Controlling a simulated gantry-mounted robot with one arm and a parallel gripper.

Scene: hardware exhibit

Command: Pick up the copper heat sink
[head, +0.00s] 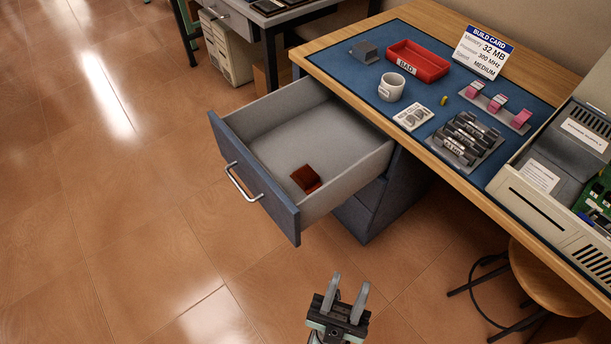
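The copper heat sink (306,179) is a small reddish-brown block. It lies on the bottom of the open drawer (262,118), near the front right corner. My gripper (346,293) is at the bottom of the head view, outside the drawer and in front of it. Its two grey fingers point up in the picture and stand apart, with nothing between them.
The drawer's blue front with its metal handle (243,182) and its grey side wall (349,184) stand between my gripper and the heat sink. The desk (440,165) holds a red bin (418,62), a mug (391,87) and parts racks. A stool (556,278) stands at the lower right.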

